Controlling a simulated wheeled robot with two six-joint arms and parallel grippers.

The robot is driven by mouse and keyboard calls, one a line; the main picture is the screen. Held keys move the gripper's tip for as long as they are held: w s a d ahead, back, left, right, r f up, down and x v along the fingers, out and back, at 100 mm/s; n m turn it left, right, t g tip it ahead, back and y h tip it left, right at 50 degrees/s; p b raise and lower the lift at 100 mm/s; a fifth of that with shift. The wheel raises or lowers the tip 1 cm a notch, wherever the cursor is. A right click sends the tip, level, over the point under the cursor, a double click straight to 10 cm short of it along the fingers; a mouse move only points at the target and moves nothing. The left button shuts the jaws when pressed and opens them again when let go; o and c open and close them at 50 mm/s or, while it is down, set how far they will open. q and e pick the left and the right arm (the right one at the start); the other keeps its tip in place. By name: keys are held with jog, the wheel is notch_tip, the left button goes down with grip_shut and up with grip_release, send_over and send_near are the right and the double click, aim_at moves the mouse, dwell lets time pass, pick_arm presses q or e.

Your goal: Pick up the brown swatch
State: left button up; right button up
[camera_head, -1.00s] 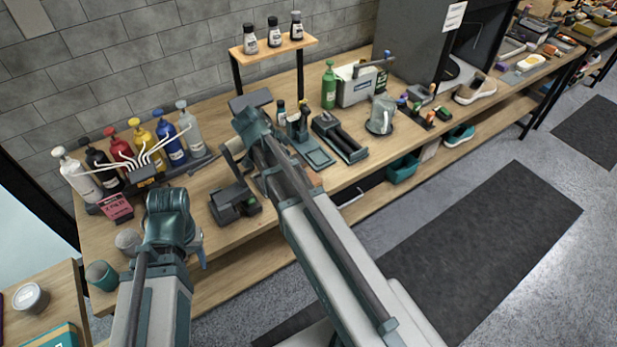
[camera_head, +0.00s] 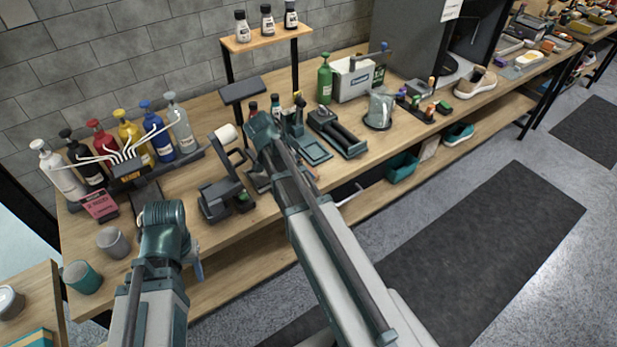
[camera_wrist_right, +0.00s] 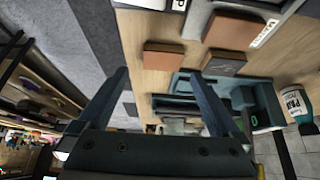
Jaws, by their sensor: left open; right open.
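In the right wrist view several flat brown pieces lie on the workbench. One brown piece (camera_wrist_right: 163,57) lies by itself on bare wood, a second (camera_wrist_right: 233,30) rests on a grey surface, and a darker one (camera_wrist_right: 222,62) lies beside the teal tray (camera_wrist_right: 235,90). I cannot tell which is the named swatch. My right gripper (camera_wrist_right: 163,80) is open and empty, its fingers apart with the lone brown piece beyond the gap. In the head view my right arm hides this gripper. My left gripper (camera_head: 197,264) hangs at the bench's front edge, mostly hidden behind its wrist.
A row of pump bottles (camera_head: 128,138) stands at the back left, with a pink card (camera_head: 100,205) before it. A black stand with a white roll (camera_head: 226,134) is left of my right arm. A glass jug (camera_head: 380,108) stands to the right. Grey cup (camera_head: 113,242) stands front left.

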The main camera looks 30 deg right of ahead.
jog(key=b+x, duration=0.3)
jog(key=x, duration=0.1)
jog(key=shift+w+a+f+b, duration=0.2)
jog(key=shift+w+f+b, duration=0.05)
jog(key=shift+f+b, duration=0.1)
jog(key=shift+d+f, duration=0.25)
jog(key=shift+d, duration=0.05)
pick_arm(q)
notch_tip(320, 180, down, 4)
jog(key=shift+f, duration=0.25)
pick_arm(e)
jog(key=shift+r, duration=0.1)
